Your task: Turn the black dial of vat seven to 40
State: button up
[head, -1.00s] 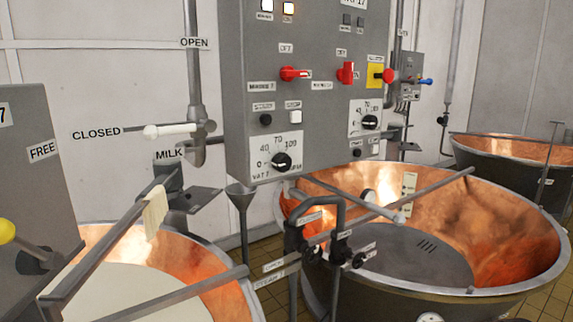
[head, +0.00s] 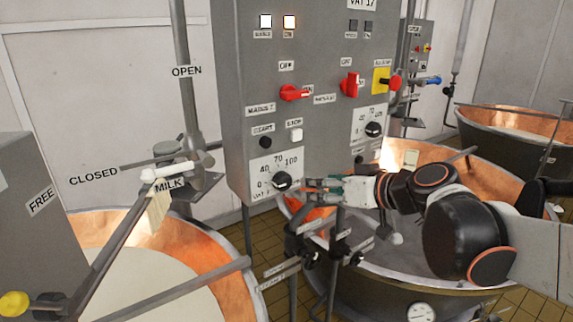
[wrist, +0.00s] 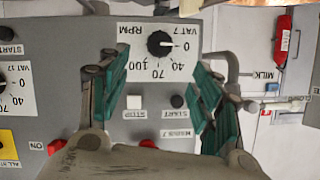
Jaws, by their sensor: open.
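The black dial (head: 281,181) of vat seven sits on a white scale plate (head: 262,168) at the lower left of the grey control box. Its white mark points toward 0. The wrist view shows the dial (wrist: 160,44) upside down at the top middle, with its mark toward 0 and the plate's 40, 70 and 100 below. My gripper (head: 312,188) is just right of the dial in the head view. In the wrist view its green-padded fingers (wrist: 157,72) are open and empty, spread to either side below the dial, with no visible contact.
Start and stop buttons (head: 294,135) and a red switch (head: 293,93) are above the dial. Vat 17's dial (head: 373,129) is to the right. Taps and pipes (head: 340,240) stand just below my gripper. A copper vat (head: 170,260) is at lower left.

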aim_at(286, 184)
jog(key=b+x, duration=0.1)
jog(key=x, duration=1.2)
jog(key=shift+w+a+f+b, duration=0.15)
jog(key=shift+w+a+b, duration=0.1)
jog(key=shift+w+b, duration=0.05)
jog(key=c, duration=1.1)
